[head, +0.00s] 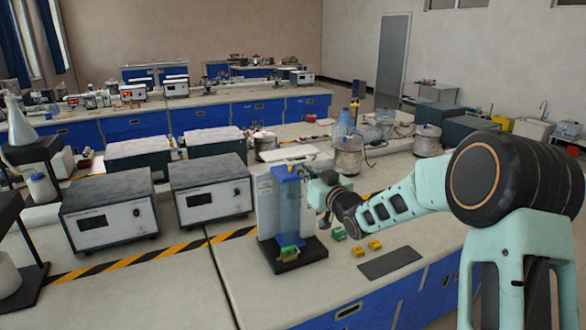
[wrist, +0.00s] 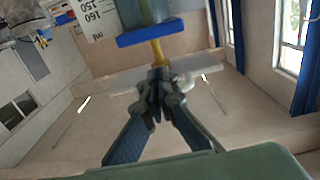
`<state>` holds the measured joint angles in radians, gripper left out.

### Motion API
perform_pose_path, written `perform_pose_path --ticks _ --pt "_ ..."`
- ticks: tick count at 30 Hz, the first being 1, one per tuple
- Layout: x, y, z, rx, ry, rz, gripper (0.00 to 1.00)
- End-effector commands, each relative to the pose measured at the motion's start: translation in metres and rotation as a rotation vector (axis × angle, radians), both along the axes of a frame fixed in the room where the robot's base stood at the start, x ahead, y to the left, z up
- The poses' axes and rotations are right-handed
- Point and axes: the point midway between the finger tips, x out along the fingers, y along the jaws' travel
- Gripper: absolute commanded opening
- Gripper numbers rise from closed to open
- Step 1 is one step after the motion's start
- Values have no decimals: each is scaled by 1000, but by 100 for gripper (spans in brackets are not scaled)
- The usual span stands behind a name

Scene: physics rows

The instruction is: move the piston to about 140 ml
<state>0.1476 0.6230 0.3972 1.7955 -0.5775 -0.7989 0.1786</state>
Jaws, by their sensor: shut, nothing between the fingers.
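The piston apparatus stands upright on a black base (head: 296,256) on the near bench. It has a clear bluish cylinder (head: 289,208), a blue top piece (head: 285,172) and a white scale board (head: 266,205). A blue crosspiece (wrist: 150,33) and a yellow rod (wrist: 157,52) sit just beyond my fingertips. My gripper (wrist: 159,82) is shut and empty, in line with the rod; contact cannot be told. A clear plate (wrist: 130,80) shows around the fingertips. The piston's level cannot be read.
Green (head: 339,234) and yellow (head: 367,246) small blocks and a dark flat pad (head: 390,261) lie right of the base. Grey instrument boxes (head: 211,190) stand to the left. Glass jars (head: 347,152) stand behind. The bench front right is mostly clear.

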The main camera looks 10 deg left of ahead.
Motion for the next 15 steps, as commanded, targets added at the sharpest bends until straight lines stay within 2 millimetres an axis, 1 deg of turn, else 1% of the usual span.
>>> perform_pose_path --ticks 1,15 --pt "0 0 5 2 -5 0 0" --pt "0 0 19 2 -5 0 0"
